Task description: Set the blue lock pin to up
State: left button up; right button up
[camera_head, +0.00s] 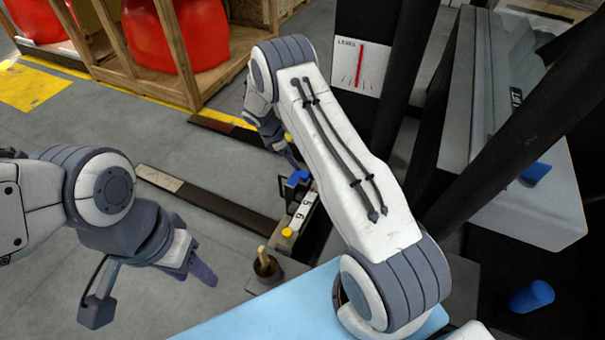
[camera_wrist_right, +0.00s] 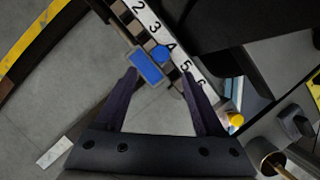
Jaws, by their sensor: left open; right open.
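The blue lock pin (camera_wrist_right: 148,67) sits on a numbered strip (camera_wrist_right: 172,43). Its flat blue handle sticks out to the left of the strip, with a blue knob near the numbers. In the head view the blue pin (camera_head: 298,178) is small and partly hidden by my right arm. My right gripper (camera_wrist_right: 158,76) is open, and its fingertips are close to the blue handle, with nothing visibly gripped. In the head view the right fingers (camera_head: 291,157) are just above the pin. My left gripper (camera_head: 202,272) hangs over the floor at the left, empty and away from the pin.
A yellow knob (camera_head: 288,232) is at the strip's near end. A dark cup (camera_head: 267,268) with a wooden handle stands near the light blue surface (camera_head: 265,312). Dark posts and a level sign (camera_head: 357,68) stand behind. Wooden crates with red contents (camera_head: 165,40) are at back left.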

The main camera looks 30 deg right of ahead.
aim_at(304, 175)
jog(key=x, duration=0.9)
jog(key=shift+f, duration=0.35)
grip_shut()
dwell(0.9)
